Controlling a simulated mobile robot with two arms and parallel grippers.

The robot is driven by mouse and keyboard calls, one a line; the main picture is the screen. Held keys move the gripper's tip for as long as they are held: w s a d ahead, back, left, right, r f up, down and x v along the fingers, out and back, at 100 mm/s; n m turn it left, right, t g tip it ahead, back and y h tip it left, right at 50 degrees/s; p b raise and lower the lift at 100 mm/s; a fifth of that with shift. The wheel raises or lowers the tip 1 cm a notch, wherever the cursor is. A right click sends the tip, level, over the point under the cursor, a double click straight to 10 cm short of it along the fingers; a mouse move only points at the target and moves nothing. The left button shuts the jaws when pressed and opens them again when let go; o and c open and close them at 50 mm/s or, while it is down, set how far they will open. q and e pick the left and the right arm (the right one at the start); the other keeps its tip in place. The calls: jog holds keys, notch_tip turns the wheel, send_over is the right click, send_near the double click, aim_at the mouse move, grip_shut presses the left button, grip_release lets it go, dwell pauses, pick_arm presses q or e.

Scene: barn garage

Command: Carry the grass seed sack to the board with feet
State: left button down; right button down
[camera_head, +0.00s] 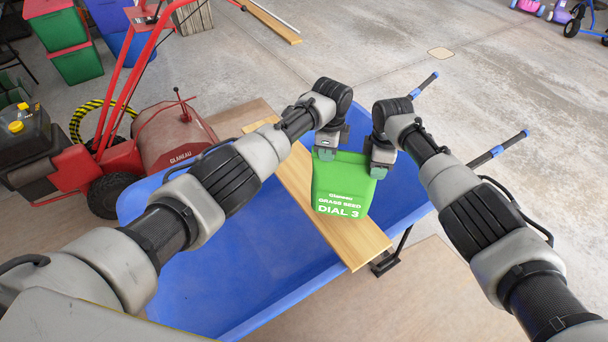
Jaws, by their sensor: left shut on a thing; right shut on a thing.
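The green grass seed sack (341,189) is upright in the middle of the head view, with white lettering on its near face. My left gripper (327,153) is shut on its upper left edge. My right gripper (379,170) is shut on its upper right edge. A wooden board (359,244) lies across a blue wheelbarrow tray, behind and below the sack in the picture. I cannot tell whether the sack touches the board.
The blue wheelbarrow tray (215,290) lies under the board, with its blue-gripped handles (497,151) pointing right. A red machine (172,138) stands at left. Green and blue bins (75,62) stand at the back left. The concrete floor at back right is largely clear.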

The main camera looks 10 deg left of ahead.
aim_at(327, 164)
pick_arm(q)
jog(key=shift+d+r, duration=0.3)
jog(key=shift+r, duration=0.1)
pick_arm(e)
jog(key=shift+s+d, duration=0.2)
jog(key=shift+d, duration=0.25)
pick_arm(q)
jog(key=shift+a+f, duration=0.1)
pick_arm(e)
jog(key=shift+f, duration=0.2)
